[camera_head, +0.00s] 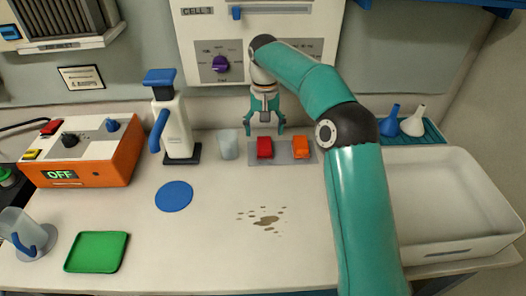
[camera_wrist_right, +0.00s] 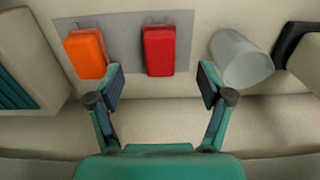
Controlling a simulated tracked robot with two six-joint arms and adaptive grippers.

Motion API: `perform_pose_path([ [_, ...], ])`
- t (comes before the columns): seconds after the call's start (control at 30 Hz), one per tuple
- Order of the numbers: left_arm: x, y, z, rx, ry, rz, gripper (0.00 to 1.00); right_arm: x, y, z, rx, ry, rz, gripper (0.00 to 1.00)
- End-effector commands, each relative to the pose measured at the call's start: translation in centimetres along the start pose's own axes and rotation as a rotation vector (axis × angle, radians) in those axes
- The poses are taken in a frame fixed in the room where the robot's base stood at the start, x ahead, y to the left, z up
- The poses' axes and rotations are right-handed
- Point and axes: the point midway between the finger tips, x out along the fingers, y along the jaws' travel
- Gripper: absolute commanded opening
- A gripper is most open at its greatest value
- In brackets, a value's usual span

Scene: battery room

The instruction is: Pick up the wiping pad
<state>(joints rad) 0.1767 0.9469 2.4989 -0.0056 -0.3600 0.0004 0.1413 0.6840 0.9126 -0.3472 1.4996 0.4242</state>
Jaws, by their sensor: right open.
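A red block (camera_head: 264,148) and an orange block (camera_head: 301,148) lie apart on a grey mat (camera_head: 283,157) at the back of the counter. Either could be the wiping pad; I cannot tell which. My right gripper (camera_head: 264,130) is open, pointing down at the back near the red block. In the right wrist view, the red block (camera_wrist_right: 159,50) lies ahead of the gap between the open fingers (camera_wrist_right: 161,80), with nothing held. The orange block (camera_wrist_right: 86,53) is outside the left finger there. My left gripper is not in view.
A translucent cup (camera_head: 228,145) stands left of the red block, beside a white dispenser (camera_head: 176,128). A blue disc (camera_head: 174,196), a green tray (camera_head: 97,252) and an orange control box (camera_head: 88,160) are further left. Brown stains (camera_head: 266,220) mark the open counter. A white basin (camera_head: 440,248) is right.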

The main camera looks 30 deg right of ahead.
Motion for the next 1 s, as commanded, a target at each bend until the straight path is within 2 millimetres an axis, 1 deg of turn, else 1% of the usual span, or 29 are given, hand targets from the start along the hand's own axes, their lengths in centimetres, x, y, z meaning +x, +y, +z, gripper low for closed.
perform_pose_path([
  [0.03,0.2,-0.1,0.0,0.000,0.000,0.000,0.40,0.9,0.0,0.0,0.000,-0.002,0.001,0.79],
  [0.1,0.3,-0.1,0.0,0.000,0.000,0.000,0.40,1.7,0.0,0.0,0.000,0.000,0.001,0.79],
  [0.37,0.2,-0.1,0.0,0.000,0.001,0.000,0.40,3.2,0.0,-0.3,0.001,-0.001,0.000,0.79],
  [0.53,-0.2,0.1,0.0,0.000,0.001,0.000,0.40,5.4,-0.1,-1.1,0.000,-0.002,0.001,0.79],
  [0.6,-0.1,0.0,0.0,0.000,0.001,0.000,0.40,6.5,0.0,-1.1,0.000,-0.001,0.000,0.79],
  [0.7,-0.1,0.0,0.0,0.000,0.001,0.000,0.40,7.3,-0.1,-1.1,0.000,0.000,0.000,0.79],
  [0.97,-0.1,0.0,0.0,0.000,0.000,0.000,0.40,7.6,-0.1,-1.1,0.001,0.001,-0.001,0.79],
  [1.0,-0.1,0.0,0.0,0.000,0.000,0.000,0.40,7.6,-0.1,-1.1,0.001,0.001,-0.001,0.74],
])
